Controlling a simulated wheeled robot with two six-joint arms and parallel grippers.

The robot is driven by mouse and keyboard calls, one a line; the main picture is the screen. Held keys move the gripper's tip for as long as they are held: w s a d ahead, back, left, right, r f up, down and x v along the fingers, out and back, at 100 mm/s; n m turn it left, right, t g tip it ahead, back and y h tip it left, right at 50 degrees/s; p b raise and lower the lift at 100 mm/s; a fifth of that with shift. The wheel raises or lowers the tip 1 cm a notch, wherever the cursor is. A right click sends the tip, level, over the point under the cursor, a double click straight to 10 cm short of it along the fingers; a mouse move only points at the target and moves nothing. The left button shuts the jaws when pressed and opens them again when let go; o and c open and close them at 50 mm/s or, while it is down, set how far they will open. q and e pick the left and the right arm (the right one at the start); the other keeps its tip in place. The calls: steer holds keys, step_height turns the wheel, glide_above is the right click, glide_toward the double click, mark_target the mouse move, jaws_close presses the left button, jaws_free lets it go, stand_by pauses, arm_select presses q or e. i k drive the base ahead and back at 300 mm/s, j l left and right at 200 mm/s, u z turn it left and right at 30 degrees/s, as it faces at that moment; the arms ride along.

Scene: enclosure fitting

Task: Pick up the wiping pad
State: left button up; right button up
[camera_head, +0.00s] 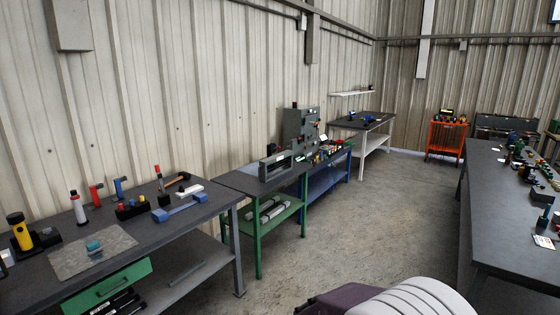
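A small teal item (94,247) sits on a flat grey sheet (70,262) on the near left workbench (205,220). It may be the wiping pad, but it is too small to tell for sure. Neither of my grippers shows in the head view, and nothing is seen near the teal item.
Around the sheet stand a yellow-black torch (20,232), a white-grey bottle (77,207), a blue-handled tool (180,207) and an open green drawer (108,287). A green-legged bench (231,182) adjoins. A long dark table (490,205) stands right. The concrete floor (390,215) between is clear.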

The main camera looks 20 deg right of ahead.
mark_target(94, 247)
steer(key=z, duration=11.4)
steer(key=i+l+u, duration=0.4)
steer(key=j, duration=0.1)
